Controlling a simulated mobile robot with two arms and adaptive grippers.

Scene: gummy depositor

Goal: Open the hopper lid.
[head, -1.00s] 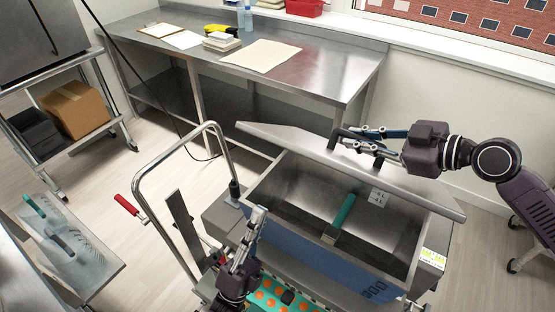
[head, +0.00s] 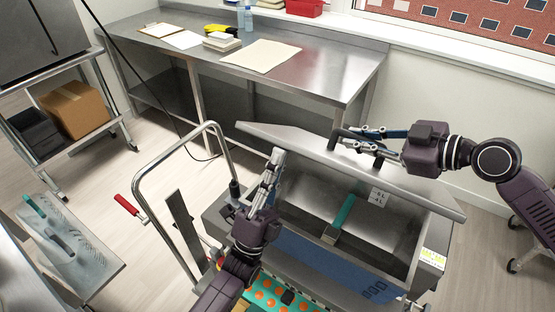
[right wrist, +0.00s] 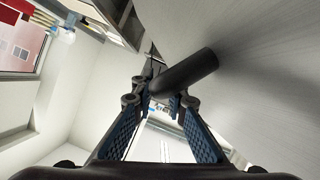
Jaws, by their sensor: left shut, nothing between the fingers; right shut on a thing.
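The hopper lid (head: 300,146) is a grey metal panel, swung up and tilted at the back of the open hopper (head: 290,240). My right gripper (head: 340,139) is at the lid's dark handle (head: 333,138), shut on it; the right wrist view shows the dark round handle bar (right wrist: 185,75) between the fingertips (right wrist: 158,95). My left gripper (head: 278,158) is shut and empty, over the hopper's left end near the lid's left part. I cannot tell whether it touches the lid.
A teal-handled scraper (head: 340,218) lies inside the hopper. A bent steel push handle (head: 172,165) and a red-handled lever (head: 127,204) stand to the left. A steel table (head: 310,70) is behind. Orange gummies in a teal mould (head: 262,290) are below the hopper.

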